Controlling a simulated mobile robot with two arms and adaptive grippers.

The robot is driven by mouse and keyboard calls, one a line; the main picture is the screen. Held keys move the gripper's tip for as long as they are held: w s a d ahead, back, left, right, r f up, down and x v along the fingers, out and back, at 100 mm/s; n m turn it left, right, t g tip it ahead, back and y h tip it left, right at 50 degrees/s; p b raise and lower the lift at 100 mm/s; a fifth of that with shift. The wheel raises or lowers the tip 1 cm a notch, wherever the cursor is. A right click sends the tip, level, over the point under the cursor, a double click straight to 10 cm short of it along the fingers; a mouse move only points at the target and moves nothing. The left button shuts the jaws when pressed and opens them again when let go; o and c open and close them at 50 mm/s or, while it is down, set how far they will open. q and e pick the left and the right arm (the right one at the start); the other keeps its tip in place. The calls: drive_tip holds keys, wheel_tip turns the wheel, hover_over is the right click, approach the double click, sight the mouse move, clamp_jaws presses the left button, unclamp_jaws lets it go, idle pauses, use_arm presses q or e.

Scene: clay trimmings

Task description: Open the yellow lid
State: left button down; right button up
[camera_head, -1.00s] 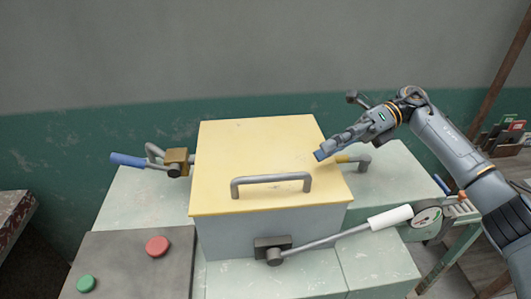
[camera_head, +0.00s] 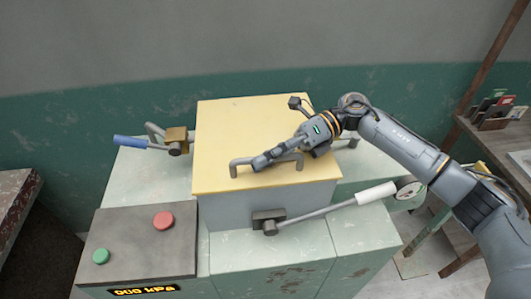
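The yellow lid (camera_head: 235,125) lies flat and shut on a grey box (camera_head: 225,209) on top of the pale green machine. A grey bar handle (camera_head: 233,167) stands near the front edge of the lid. My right gripper (camera_head: 260,161) reaches in from the right over the lid, with its fingertips at the handle's bar and covering part of it. I cannot tell whether the fingers touch or enclose the bar, or how far apart they are. My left gripper is not in view.
A lever with a white grip (camera_head: 376,193) sticks out at the front right, beside a round gauge (camera_head: 409,190). A blue-gripped lever (camera_head: 130,141) is at the left. A panel with a red button (camera_head: 163,220) and a green button (camera_head: 101,256) is front left.

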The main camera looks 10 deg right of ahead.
clamp_jaws()
idle(0.3)
drive_tip(key=shift+w+r, duration=0.1)
drive_tip(key=shift+r, duration=0.35)
drive_tip(key=w+r+m+g+y, duration=0.1)
drive_tip(key=w+r+m, duration=0.2)
drive_tip(key=r, duration=0.4)
drive_tip(key=w+r+m+y+p, duration=0.1)
drive_tip(key=w+r+m, duration=0.1)
drive_tip(key=w+r, duration=0.3)
drive_tip(key=shift+r+m+g, duration=0.4)
drive_tip(key=shift+r, duration=1.25)
